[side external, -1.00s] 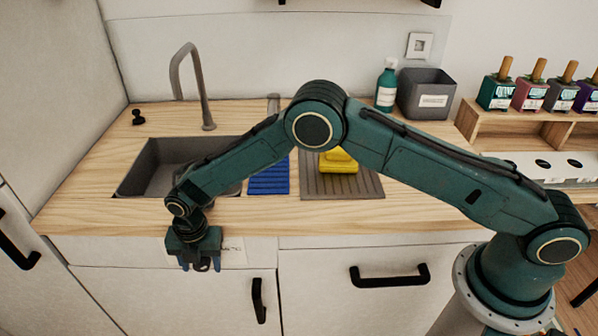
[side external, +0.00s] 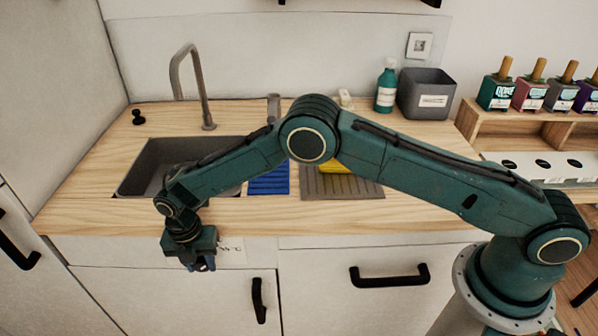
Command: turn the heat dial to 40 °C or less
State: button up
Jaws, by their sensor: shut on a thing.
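My gripper (side external: 203,263) is in front of the cabinet face below the sink, left of centre. It is shut on the heat dial, which the jaws and gripper body almost wholly hide. A pale label plate (side external: 234,252) with small dark marks, including what looks like "°C", shows just right of the gripper. The dial's pointer and most of the scale are hidden, so the setting cannot be read.
A dark sink (side external: 150,168) with a grey tap (side external: 190,75) is set in the wooden counter (side external: 90,185). A blue mat (side external: 270,180) and a ribbed grey mat (side external: 345,187) lie right of it. Black handles (side external: 390,275) stick out from the cabinet fronts.

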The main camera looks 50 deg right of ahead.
dwell(0.4)
jog(key=o, duration=1)
jog(key=shift+r, duration=0.15)
jog(key=r, duration=0.9)
jog(key=w+r, duration=0.1)
jog(key=r, duration=0.3)
jog(key=shift+a+r, duration=0.3)
jog(key=shift+a, duration=0.1)
